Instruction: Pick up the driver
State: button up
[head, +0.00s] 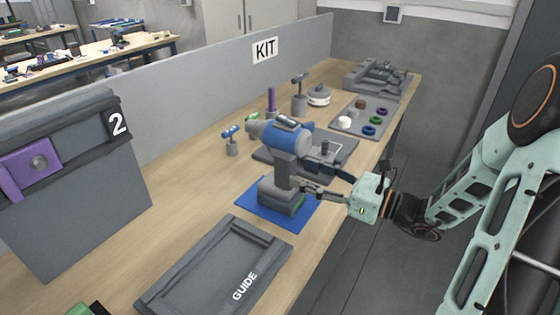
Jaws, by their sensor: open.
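The driver (284,152) is a grey and blue power tool. It stands upright on its base on a blue mat (262,216) on the wooden bench, with its nose pointing left. My gripper (305,175) reaches in from the right at the height of the driver's handle. Its jaws are open, with one finger near the upper handle and the other lower, near the base. From this view I cannot tell whether the fingers touch the handle or stand around it.
A grey tray marked GUIDE (205,268) lies in front of the mat. A grey plate (340,160) lies behind the driver. A tray of coloured rings (355,125) and a grey fixture (372,78) stand farther back. A partition marked KIT (200,98) runs along the left.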

aim_at(282, 169)
jog(key=shift+x, duration=0.9)
jog(key=a, duration=0.1)
jog(key=w+a, duration=0.1)
jog(key=a+f, duration=0.1)
jog(key=a, duration=0.1)
jog(key=shift+w, duration=0.4)
jog(key=shift+w+a+r, duration=0.1)
jog(key=shift+w+a, duration=0.25)
jog(key=shift+a, duration=0.05)
grip_shut()
jog(key=shift+r, duration=0.15)
